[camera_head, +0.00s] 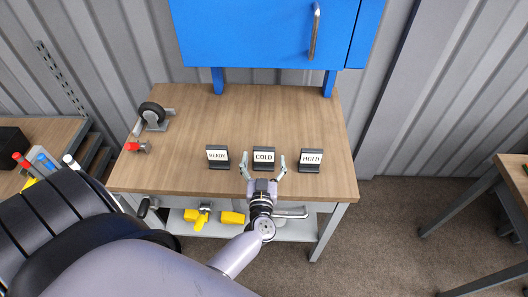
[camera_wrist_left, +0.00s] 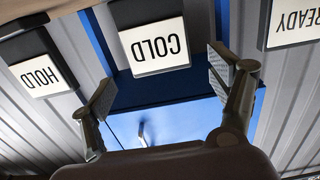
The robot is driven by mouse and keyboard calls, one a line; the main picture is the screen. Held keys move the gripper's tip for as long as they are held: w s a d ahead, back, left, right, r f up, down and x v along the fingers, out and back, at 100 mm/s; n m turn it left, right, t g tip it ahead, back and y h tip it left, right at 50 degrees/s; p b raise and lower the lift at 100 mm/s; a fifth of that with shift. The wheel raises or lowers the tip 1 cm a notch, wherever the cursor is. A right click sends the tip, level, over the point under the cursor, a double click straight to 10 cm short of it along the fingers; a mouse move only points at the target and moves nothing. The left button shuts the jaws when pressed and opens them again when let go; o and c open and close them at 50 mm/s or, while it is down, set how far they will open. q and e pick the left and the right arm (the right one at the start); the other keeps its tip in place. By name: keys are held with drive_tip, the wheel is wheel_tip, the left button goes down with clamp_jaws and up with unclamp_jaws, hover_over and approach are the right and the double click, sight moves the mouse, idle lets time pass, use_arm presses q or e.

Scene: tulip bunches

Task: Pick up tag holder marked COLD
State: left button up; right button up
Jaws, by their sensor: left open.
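The tag holder marked COLD (camera_head: 264,157) is a dark stand with a white label, upright on the wooden workbench between two like holders. My left gripper (camera_head: 264,163) is open, with one finger on each side of the COLD holder. In the left wrist view, which is upside down, the COLD holder (camera_wrist_left: 154,42) shows at the top, between and beyond the open fingers (camera_wrist_left: 160,85). I cannot tell whether the fingers touch it; gaps show on both sides. My right gripper is not in view.
The READY holder (camera_head: 217,156) stands to the left and the HOLD holder (camera_head: 311,159) to the right, both close to the fingers. A caster wheel (camera_head: 152,114) and a red-handled item (camera_head: 137,147) lie at the bench's left. A blue cabinet (camera_head: 265,32) hangs above. The workbench (camera_head: 240,115) is clear behind the holders.

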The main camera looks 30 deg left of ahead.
sight(264, 151)
use_arm(q)
drive_tip(key=b+x, duration=0.1)
drive_tip(key=x, duration=0.3)
drive_tip(key=shift+r, duration=0.1)
drive_tip(key=shift+w+a, duration=0.15)
drive_tip(key=shift+w, duration=0.05)
drive_tip(key=shift+s+r, duration=0.1)
drive_tip(key=shift+c, duration=0.2)
drive_tip(key=shift+c, duration=0.6)
drive_tip(key=c, duration=1.5)
drive_tip(key=shift+c, duration=0.2)
